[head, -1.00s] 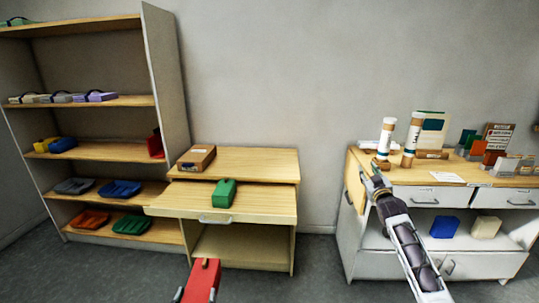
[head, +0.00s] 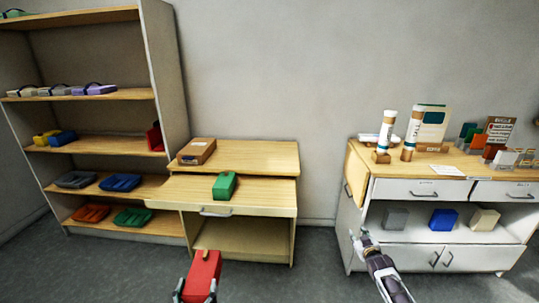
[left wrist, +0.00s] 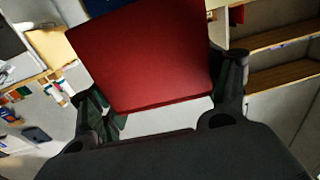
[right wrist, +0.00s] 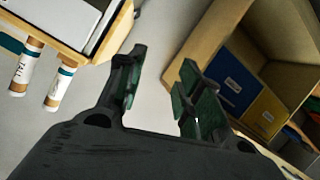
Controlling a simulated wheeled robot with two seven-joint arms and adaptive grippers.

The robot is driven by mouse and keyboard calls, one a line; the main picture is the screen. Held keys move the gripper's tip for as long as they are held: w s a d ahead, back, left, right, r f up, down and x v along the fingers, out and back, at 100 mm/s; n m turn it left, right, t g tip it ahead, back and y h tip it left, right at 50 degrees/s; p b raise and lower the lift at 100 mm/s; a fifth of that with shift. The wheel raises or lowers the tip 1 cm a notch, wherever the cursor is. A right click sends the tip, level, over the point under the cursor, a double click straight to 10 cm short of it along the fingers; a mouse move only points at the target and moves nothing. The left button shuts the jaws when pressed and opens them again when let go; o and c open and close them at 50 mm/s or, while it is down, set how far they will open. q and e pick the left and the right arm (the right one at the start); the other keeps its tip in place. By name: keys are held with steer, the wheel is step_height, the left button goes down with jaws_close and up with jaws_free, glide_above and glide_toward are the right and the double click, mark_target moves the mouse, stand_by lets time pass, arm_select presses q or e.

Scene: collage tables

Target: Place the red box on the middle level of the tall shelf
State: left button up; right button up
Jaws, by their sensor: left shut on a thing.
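The red box (head: 205,268) is held in my left gripper (head: 196,288), low in the head view, in front of the low desk. It fills the middle of the left wrist view (left wrist: 145,55), between the two fingers. The tall shelf (head: 165,80) stands at the left with several levels. Its middle level (head: 100,146) bears a yellow box, a blue box (head: 62,138) and, at the right end, another red object (head: 154,137). My right gripper (head: 361,236) is in front of the right cabinet; the right wrist view shows its fingers apart and empty (right wrist: 160,90).
The low desk (head: 265,190) bears a green box (head: 224,185) and a brown carton (head: 197,151). The right cabinet (head: 400,188) holds tubes, cards and boxes. Grey, blue and cream boxes stand on its open shelf. Floor between desk and cabinet is clear.

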steer(key=s+a+f+g, duration=0.1)
steer(key=s+f+g, duration=0.2)
steer(key=s+f, duration=1.15)
steer(key=s+a+f+g, duration=0.1)
steer(key=s+f+g, duration=0.2)
steer(key=s+f, duration=1.2)
steer(key=s+a+f+g, duration=0.1)
steer(key=s+f, duration=0.5)
steer(key=s, duration=0.6)
steer(key=s+a+f+g, duration=0.1)
steer(key=s+f+g, duration=0.2)
steer(key=s+f, duration=0.4)
steer(key=s+a+f+g, duration=0.2)
steer(key=s+f, duration=0.4)
steer(key=s, duration=1.3)
steer(key=shift+f+g, duration=0.35)
steer(key=shift+g, duration=0.15)
arm_select(q)
steer(key=shift+d+r, duration=0.1)
steer(key=shift+r, duration=0.1)
